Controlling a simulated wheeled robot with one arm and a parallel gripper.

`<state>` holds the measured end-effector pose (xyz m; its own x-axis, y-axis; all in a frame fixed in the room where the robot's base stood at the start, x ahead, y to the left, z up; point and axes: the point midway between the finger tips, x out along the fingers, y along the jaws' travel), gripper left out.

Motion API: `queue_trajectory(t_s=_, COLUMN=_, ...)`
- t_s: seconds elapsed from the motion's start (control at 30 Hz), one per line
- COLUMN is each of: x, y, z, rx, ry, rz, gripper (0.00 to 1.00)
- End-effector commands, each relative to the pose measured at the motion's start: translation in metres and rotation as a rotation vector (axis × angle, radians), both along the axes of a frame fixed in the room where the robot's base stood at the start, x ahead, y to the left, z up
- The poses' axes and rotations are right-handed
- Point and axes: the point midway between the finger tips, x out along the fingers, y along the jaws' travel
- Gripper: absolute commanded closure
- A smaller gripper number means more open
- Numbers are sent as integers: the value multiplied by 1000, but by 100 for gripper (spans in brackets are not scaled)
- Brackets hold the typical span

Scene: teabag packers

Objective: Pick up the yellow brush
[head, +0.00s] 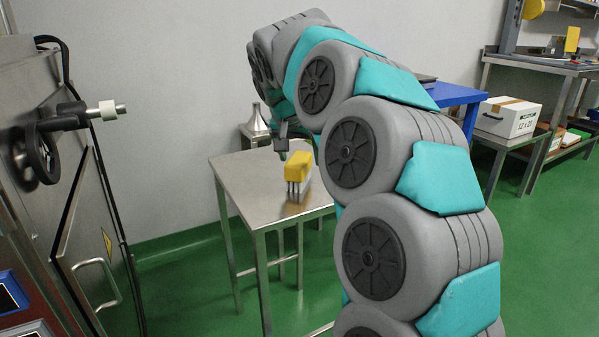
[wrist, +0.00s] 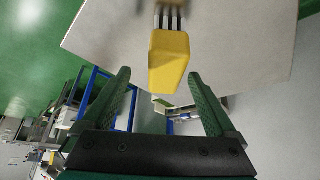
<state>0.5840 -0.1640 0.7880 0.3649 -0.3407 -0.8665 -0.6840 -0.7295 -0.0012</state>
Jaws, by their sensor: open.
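The yellow brush (head: 298,168) stands on the small steel table (head: 240,172) in the head view, its yellow part up and grey-and-white part below. In the wrist view the yellow brush (wrist: 168,60) shows at the upper middle, ahead of and between the fingers. My gripper (wrist: 162,85) is open and empty, with its two green fingers spread apart. In the head view my gripper (head: 283,152) is just behind and left of the brush's top, partly hidden by the arm. I cannot tell whether a finger touches the brush.
A metal funnel-shaped part (head: 255,122) stands behind the table. A steel machine with a handwheel (head: 42,148) is at left. A blue table (head: 455,95) and a bench with a white box (head: 507,116) are at right. Green floor left of the table is clear.

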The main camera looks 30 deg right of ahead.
Motion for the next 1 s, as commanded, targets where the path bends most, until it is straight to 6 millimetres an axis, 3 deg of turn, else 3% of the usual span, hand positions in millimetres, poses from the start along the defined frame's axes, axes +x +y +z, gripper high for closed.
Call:
queue_trajectory(t_s=0.5, x=28, y=-16, z=-46, rx=1, ry=4, rz=3, gripper=7)
queue_trajectory(t_s=0.73, x=29, y=-17, z=-48, rx=0, ry=2, rz=3, gripper=7)
queue_trajectory(t_s=1.0, x=29, y=-17, z=-48, rx=0, ry=2, rz=3, gripper=37)
